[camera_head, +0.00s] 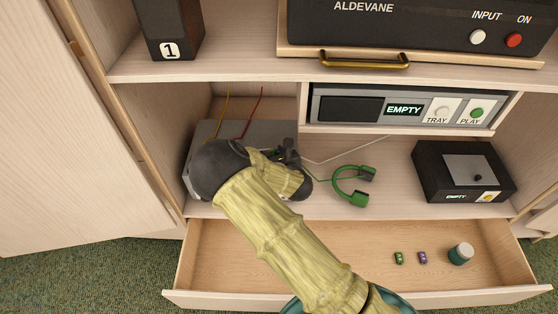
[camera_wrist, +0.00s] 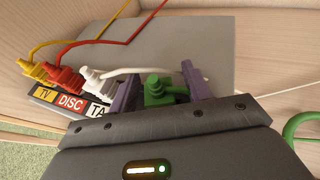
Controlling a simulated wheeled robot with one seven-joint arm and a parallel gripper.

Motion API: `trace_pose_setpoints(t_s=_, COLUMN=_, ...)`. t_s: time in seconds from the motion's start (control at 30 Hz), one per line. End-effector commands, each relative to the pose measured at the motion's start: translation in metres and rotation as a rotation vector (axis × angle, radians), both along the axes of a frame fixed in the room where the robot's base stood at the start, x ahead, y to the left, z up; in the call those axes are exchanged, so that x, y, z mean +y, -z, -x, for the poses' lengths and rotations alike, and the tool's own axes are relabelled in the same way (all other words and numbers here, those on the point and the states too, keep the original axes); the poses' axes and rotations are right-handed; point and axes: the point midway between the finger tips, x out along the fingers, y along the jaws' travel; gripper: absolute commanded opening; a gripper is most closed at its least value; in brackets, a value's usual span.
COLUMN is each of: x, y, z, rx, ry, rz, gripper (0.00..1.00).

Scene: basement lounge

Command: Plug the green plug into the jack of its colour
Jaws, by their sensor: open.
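The green plug (camera_wrist: 160,92) is between the two fingers of my gripper (camera_wrist: 158,82) in the wrist view. The fingers are open, one on each side of it. The green plug lies in line with the yellow plug (camera_wrist: 36,70), red plug (camera_wrist: 66,78) and white plug (camera_wrist: 102,84) along the front of the grey box (camera_wrist: 190,48). Whether it is seated in a jack is hidden by my gripper, as is any jack or label there. In the head view my gripper (camera_head: 290,158) is at the box's right front, and a thin green cord runs from there to green headphones (camera_head: 352,188).
Labels TV, DISC and part of a third show under the plugs. A black box (camera_head: 462,172) stands right on the shelf (camera_head: 400,208). The open drawer (camera_head: 330,252) below holds small green and purple items and a jar (camera_head: 461,253). A tray player (camera_head: 400,108) sits above.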

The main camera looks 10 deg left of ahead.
Motion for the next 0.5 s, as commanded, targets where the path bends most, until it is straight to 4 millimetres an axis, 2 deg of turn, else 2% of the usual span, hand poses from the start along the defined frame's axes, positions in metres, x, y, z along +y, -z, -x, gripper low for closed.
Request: trace_pose_setpoints(t_s=0.5, x=-0.044, y=-0.03, z=0.06, rx=0.001, ry=0.001, rz=0.001, gripper=0.49)
